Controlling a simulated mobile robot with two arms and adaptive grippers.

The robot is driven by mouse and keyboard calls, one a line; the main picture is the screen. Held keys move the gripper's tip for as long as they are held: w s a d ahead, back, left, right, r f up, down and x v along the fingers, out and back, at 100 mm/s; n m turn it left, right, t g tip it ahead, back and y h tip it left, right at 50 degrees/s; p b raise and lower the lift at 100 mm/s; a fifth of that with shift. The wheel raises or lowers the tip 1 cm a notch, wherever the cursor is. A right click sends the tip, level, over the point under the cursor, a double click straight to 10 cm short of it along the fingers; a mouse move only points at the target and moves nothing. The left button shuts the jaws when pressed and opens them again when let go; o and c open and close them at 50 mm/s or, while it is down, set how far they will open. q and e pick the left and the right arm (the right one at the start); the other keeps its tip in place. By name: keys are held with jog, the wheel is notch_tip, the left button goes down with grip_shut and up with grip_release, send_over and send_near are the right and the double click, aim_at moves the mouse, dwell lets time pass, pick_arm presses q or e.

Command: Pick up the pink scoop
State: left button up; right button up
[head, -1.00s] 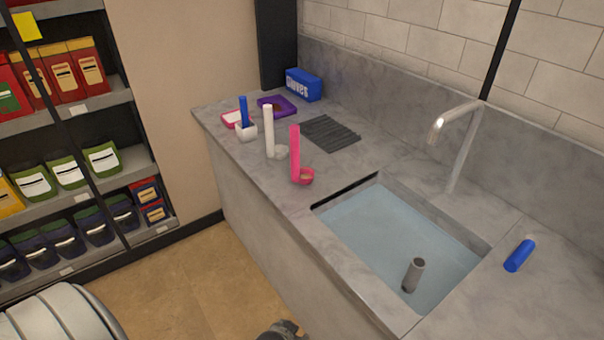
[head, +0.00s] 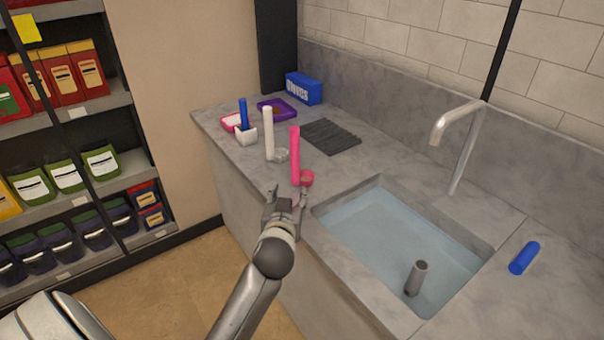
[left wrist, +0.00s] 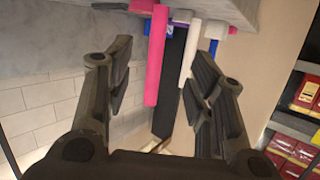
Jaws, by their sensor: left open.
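The pink scoop (head: 295,155) stands on the grey counter near the sink's left corner, its long handle upright and its small bowl at the bottom right. My left gripper (head: 285,196) is at the counter's front edge, just in front of the scoop's base. In the left wrist view, which is upside down, the open gripper (left wrist: 168,85) has the pink handle (left wrist: 156,55) showing between its fingers, with no visible contact. Its exact distance from the handle cannot be told. My right gripper is in neither view.
A white scoop (head: 268,135) stands just behind the pink one, to its left. The water-filled sink (head: 380,235) lies right.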

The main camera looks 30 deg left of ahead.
pick_arm(q)
jog(key=t+y, duration=0.1)
jog(key=t, duration=0.1)
send_near(294, 142)
jog(key=f, duration=0.1)
jog(key=shift+n+y, duration=0.3)
jog(key=shift+n, duration=0.2)
jog(key=x, duration=0.5)
jog(key=shift+w+a+r, duration=0.15)
jog(key=shift+w+r, duration=0.15)
jog(key=shift+w, duration=0.05)
jog(key=shift+p+x, duration=0.7)
jog(key=shift+x, duration=2.25)
jog(key=shift+w, duration=0.1)
jog(key=shift+c, duration=0.2)
grip_shut()
